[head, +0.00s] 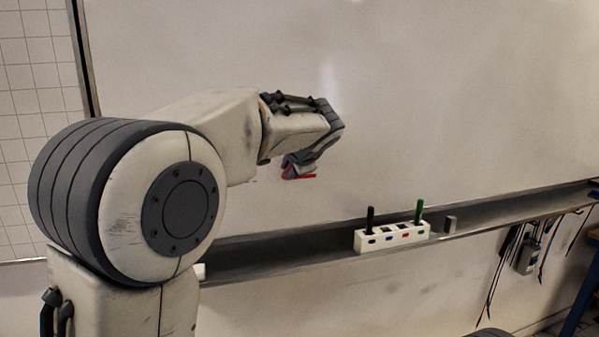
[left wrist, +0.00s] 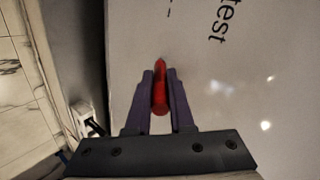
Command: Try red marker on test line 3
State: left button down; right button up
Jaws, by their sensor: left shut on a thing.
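My left gripper (head: 297,168) is shut on the red marker (head: 306,177), in front of the whiteboard (head: 450,100). In the left wrist view the gripper's two fingers (left wrist: 160,76) clasp the red marker (left wrist: 160,97) from both sides, and its tip points away from the palm. I cannot tell whether the tip touches the board. The word "test" (left wrist: 222,20) and a short dark dash show on the board there, turned sideways. The test line numbers are not readable. My right gripper is not in view.
A white marker holder (head: 392,237) with a black marker (head: 369,216) and a green marker (head: 418,212) stands on the board's tray (head: 280,256). A small grey block (head: 450,225) sits right of it. Cables and a small device (head: 528,256) hang below the tray at right.

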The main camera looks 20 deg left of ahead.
pick_arm(q)
jog(key=shift+s+a, duration=0.1)
jog(key=shift+s, duration=0.05)
jog(key=shift+s+d+b, duration=0.5)
jog(key=shift+s+d, duration=0.05)
jog(key=shift+s, duration=0.25)
jog(key=shift+s+d+b, duration=0.5)
jog(key=shift+s+d, duration=0.1)
jog(key=shift+s, duration=0.25)
jog(key=shift+s+d+b, duration=0.5)
jog(key=shift+s+d, duration=0.05)
jog(key=shift+s, duration=0.25)
jog(key=shift+s+d+b, duration=0.3)
jog(key=shift+s+d, duration=0.1)
jog(key=shift+s, duration=0.25)
jog(key=shift+s+d+b, duration=0.3)
jog(key=shift+s+d, duration=0.1)
jog(key=shift+s, duration=0.2)
